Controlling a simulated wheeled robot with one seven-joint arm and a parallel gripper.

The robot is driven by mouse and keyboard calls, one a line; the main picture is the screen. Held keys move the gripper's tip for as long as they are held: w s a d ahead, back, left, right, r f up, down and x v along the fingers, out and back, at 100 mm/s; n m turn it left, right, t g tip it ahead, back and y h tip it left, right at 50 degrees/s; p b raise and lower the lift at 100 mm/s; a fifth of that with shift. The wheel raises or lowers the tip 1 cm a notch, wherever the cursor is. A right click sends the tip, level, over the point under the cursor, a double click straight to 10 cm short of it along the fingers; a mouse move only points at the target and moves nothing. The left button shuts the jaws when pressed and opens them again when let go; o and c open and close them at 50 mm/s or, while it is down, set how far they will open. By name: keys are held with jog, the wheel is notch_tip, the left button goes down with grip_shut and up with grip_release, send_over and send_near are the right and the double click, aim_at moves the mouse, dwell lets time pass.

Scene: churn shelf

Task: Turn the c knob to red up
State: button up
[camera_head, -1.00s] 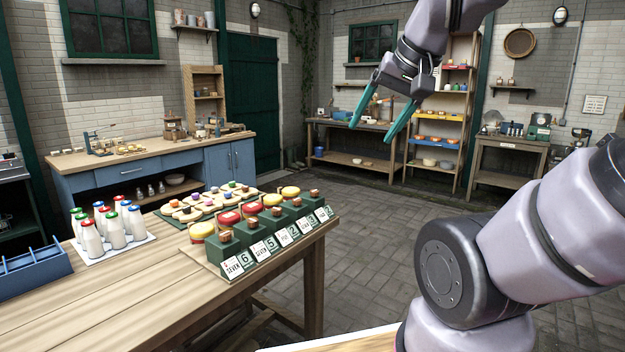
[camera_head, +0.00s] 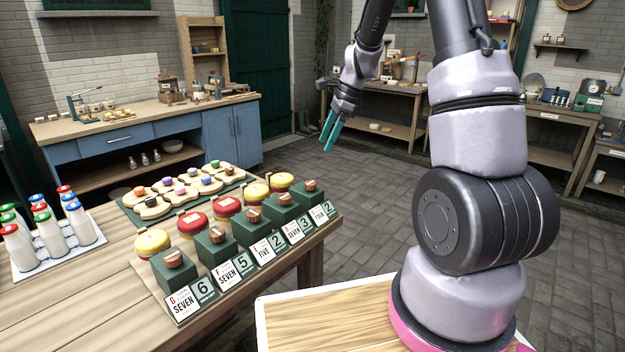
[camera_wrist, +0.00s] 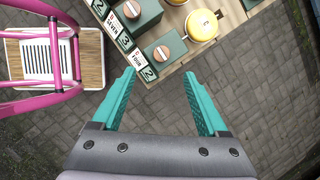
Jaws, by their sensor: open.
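A row of green boxes with round wooden knobs stands at the table's right edge, each with a card in front. The head view shows cards reading G (camera_head: 178,305) and F; the other letters are too small to read surely, so I cannot confirm which is C. The end knob (camera_head: 310,185), by the card "FOUR 2", also shows in the wrist view (camera_wrist: 161,52) with a pale line across it. Domed yellow and red caps sit behind the knobs, a yellow one (camera_head: 281,181) behind the end knob. My gripper (camera_head: 327,147) is open and empty, beyond the row's far end, above the floor.
Bottles with coloured caps (camera_head: 50,232) stand on a white tray at left. A green board with pale pieces (camera_head: 180,190) lies behind the row. A blue cabinet (camera_head: 170,137) stands by the wall. The floor right of the table is clear.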

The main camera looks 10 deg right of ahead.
jog(key=m, duration=0.1)
send_near(310, 182)
jog(key=x, duration=0.8)
jog(key=shift+f, duration=0.25)
grip_shut()
